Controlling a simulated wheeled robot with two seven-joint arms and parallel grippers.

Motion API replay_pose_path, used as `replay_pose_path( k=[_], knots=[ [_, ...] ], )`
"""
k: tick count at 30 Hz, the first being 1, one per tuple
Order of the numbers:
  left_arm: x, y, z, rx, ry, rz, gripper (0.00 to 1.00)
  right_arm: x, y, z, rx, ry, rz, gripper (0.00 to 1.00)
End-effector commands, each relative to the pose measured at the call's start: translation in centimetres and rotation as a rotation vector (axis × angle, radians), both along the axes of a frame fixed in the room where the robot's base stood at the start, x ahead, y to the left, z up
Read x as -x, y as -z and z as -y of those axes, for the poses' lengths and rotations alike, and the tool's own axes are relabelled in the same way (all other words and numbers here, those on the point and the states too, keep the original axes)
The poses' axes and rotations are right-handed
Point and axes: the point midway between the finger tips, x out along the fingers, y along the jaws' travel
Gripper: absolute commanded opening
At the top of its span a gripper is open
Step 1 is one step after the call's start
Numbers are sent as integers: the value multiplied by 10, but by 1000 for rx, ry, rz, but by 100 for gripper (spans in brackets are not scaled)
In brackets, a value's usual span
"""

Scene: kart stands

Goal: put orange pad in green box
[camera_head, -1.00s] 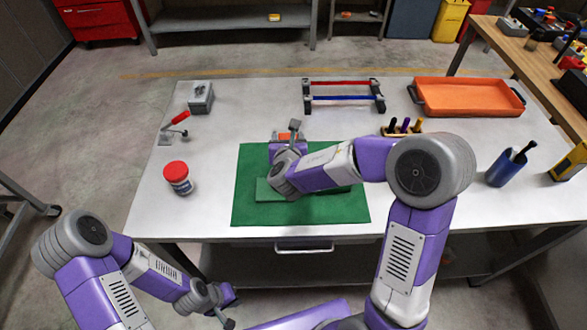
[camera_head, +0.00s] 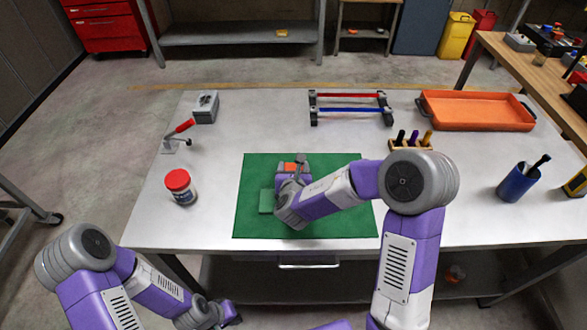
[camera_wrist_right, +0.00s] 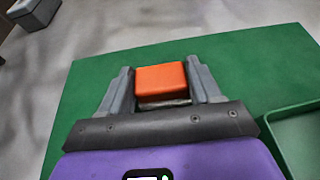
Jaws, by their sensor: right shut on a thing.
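The orange pad (camera_wrist_right: 162,82) sits between the two fingers of my right gripper (camera_wrist_right: 160,90) in the right wrist view, which is shut on it. In the head view the orange pad (camera_head: 290,167) shows at the tip of my right gripper (camera_head: 291,172), over the green mat. The green box (camera_wrist_right: 300,140) shows partly at the right edge of the wrist view, its inside looking empty there. In the head view the box (camera_head: 266,201) is mostly hidden behind my right wrist. My left gripper (camera_head: 222,314) hangs low in front of the table; its fingers are unclear.
The green mat (camera_head: 340,225) lies on the grey table. A red-capped jar (camera_head: 180,187) stands left of it. A rack with red and blue bars (camera_head: 350,108), an orange tray (camera_head: 475,110), a small pen holder (camera_head: 410,145) and a blue cup (camera_head: 518,184) stand behind and right.

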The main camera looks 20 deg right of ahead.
Motion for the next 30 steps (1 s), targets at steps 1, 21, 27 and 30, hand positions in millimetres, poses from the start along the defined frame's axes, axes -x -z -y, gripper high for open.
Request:
replay_pose_path(
  k=[1,21,27,30],
  knots=[
    [0,2,0,0,0,0,0,0,1,0,0,0,0,66],
    [0,-7,0,0,0,0,0,17,-13,-6,1,-4,2,89],
    [0,-13,0,0,0,0,0,58,-30,-17,1,-4,2,89],
    [0,-16,0,0,0,0,0,76,-38,-23,1,-4,2,89]
  ],
)
